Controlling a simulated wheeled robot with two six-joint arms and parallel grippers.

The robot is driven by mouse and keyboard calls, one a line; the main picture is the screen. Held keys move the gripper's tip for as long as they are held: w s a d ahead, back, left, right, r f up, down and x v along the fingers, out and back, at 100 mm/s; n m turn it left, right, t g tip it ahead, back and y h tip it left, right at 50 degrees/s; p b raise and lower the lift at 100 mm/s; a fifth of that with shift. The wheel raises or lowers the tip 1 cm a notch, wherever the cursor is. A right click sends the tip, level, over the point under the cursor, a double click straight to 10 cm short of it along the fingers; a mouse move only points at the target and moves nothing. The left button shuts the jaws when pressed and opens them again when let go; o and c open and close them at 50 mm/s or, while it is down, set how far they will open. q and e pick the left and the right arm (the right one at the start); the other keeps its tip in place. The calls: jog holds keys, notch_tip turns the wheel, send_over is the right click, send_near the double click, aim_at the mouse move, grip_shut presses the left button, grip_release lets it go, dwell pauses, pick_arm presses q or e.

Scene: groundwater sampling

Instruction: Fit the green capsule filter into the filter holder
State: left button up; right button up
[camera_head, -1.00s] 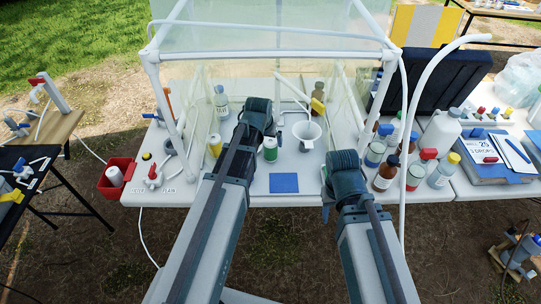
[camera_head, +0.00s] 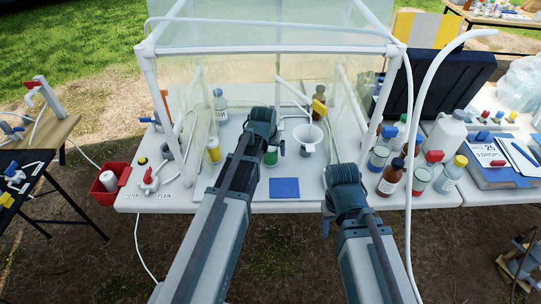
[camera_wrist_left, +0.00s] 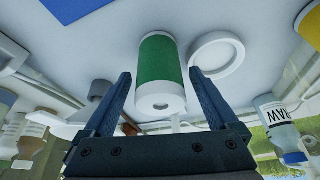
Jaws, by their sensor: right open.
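The green capsule filter (camera_wrist_left: 160,70), a green cylinder with white ends, stands upright on the white table. In the head view it (camera_head: 271,158) is partly covered by my left wrist. My left gripper (camera_wrist_left: 162,88) is open, with one finger on each side of the filter's near end; gaps show and it is not gripped. A white ring-shaped piece (camera_wrist_left: 217,55), which may be the filter holder, sits right of the filter in the wrist view; my arm hides it in the head view. My right gripper (camera_head: 326,225) is open near the table's front edge, its fingers mostly hidden.
A white funnel-like cup (camera_head: 307,137) stands right of the filter. A blue mat (camera_head: 285,188) lies at the front. A yellow bottle (camera_head: 214,148) and the RAW bottle (camera_head: 220,106) stand left. Clear enclosure panels and several bottles flank the workspace.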

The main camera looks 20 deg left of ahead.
pick_arm(q)
grip_shut()
jog(key=shift+r, duration=0.1)
notch_tip(320, 180, up, 10)
jog(key=p, duration=1)
